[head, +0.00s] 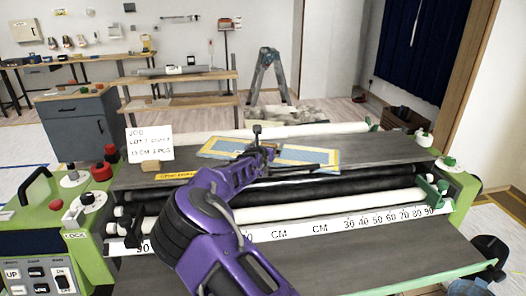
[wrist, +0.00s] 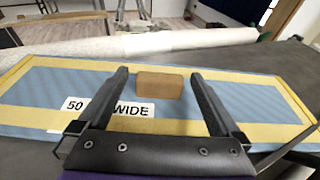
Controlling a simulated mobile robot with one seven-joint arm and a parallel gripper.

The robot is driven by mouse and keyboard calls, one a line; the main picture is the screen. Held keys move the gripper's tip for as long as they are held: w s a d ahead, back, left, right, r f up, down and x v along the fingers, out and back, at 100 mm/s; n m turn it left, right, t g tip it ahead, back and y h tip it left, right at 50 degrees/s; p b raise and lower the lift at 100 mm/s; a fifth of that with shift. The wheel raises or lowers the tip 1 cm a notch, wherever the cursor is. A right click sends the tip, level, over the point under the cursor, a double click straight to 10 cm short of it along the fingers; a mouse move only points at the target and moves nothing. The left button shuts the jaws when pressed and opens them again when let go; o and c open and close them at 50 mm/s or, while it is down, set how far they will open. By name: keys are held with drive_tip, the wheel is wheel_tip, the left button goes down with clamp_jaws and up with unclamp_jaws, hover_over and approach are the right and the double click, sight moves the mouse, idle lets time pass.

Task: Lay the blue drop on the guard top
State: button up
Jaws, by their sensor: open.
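The blue drop (head: 307,155) is a flat blue sheet with yellow borders, lying on the dark grey rear top of the machine. In the wrist view the blue drop (wrist: 232,92) has a wooden block (wrist: 160,84) on it and a partly hidden "50 … WIDE" label. My gripper (wrist: 159,74) is open above the drop, one finger on each side of the block with gaps at both sides. I cannot tell how far it is above the block. In the head view my arm hides the middle of the drop. No surface is legibly marked as the guard top.
Black and white rollers and a CM scale (head: 320,229) cross the machine before the rear top. A grey front board (head: 400,262) is bare at right. A white roll (wrist: 130,45) lies behind the drop. A lettered card (head: 150,143) stands at left by red and green knobs.

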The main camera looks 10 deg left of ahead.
drive_tip(key=v, duration=0.9)
drive_tip(key=shift+s, duration=0.3)
